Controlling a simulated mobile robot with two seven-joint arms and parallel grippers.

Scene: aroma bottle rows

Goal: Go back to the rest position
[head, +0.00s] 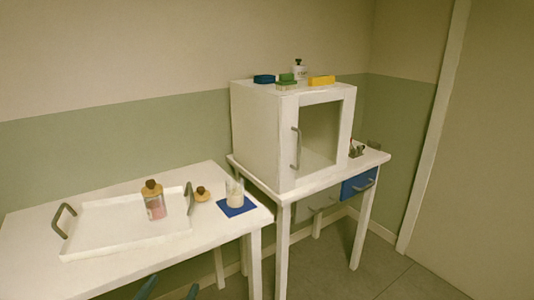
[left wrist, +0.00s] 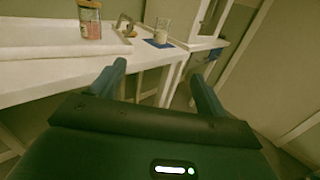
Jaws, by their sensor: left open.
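My left gripper (head: 168,291) shows only as two dark blue fingertips at the bottom edge of the head view, in front of the left table. In the left wrist view the left gripper (left wrist: 158,76) is open, with nothing between its fingers and the table edge beyond them. A bottle with pink contents and a brown top (head: 155,206) stands on the white tray (head: 95,232), and it also shows in the left wrist view (left wrist: 90,24). My right gripper is in neither view.
A clear glass (head: 236,196) stands on a blue mat (head: 235,210), with a small brown-topped object (head: 202,194) left of it. A white cabinet (head: 262,135) stands on the right table (head: 290,192), with several items on top. Open floor (head: 385,278) lies right.

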